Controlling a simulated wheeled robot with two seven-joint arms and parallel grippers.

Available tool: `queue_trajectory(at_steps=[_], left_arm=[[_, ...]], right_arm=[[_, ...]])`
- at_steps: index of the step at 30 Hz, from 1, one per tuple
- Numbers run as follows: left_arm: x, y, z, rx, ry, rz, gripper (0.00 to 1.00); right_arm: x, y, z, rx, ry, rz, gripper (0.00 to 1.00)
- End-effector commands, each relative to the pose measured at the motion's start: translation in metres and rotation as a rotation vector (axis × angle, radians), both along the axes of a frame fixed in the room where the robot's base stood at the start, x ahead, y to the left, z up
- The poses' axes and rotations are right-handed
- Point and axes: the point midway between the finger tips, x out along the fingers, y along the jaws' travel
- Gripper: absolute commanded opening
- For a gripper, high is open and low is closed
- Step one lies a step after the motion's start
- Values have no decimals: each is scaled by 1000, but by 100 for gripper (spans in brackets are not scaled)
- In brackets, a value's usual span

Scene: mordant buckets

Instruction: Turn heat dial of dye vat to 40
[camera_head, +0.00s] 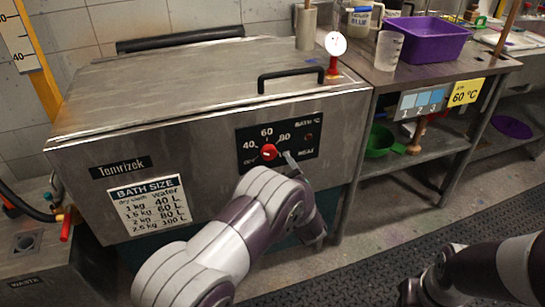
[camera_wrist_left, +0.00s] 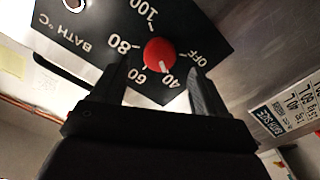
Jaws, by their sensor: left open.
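The dye vat (camera_head: 215,95) is a big steel box with a closed lid. Its black dial panel (camera_head: 305,135) is on the front, marked OFF, 40, 60, 80 and 100. The red heat dial (camera_head: 268,152) also shows in the left wrist view (camera_wrist_left: 158,50), where its white pointer mark points toward 40. My left gripper (camera_head: 287,160) is at the panel, just right of the dial. In the left wrist view the left gripper (camera_wrist_left: 160,84) is open, its fingers on either side below the dial. I cannot tell whether they touch it. My right arm's end (camera_head: 411,291) is low at right, its jaws unclear.
A black lid handle (camera_head: 291,78) and a red-stemmed gauge (camera_head: 335,45) stand above the panel. A side table (camera_head: 425,75) at right holds a purple tub (camera_head: 428,37) and a clear beaker (camera_head: 388,50). A bath-size sign (camera_head: 150,204) is left of the dial.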

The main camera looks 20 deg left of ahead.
Motion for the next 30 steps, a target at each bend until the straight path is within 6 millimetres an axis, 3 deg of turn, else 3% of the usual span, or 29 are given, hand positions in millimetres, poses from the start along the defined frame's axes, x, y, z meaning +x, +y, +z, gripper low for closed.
queue_trajectory(at_steps=[6, 10, 26, 29, 30], left_arm=[[-44, -31, 2, 1, 1, -4, 74], [-58, -40, 1, -1, -1, -1, 74], [-62, -42, -1, 0, 5, 0, 74], [-57, -52, -21, -29, 98, -59, 74], [-58, -62, -41, -41, 194, -128, 74]], right_arm=[[0, 0, 10, 0, 0, 0, 43], [0, 0, 11, 0, 0, 0, 43], [0, 0, 11, 0, 0, 0, 43], [0, 0, 11, 0, 0, 0, 43], [0, 0, 11, 0, 0, 0, 43]])
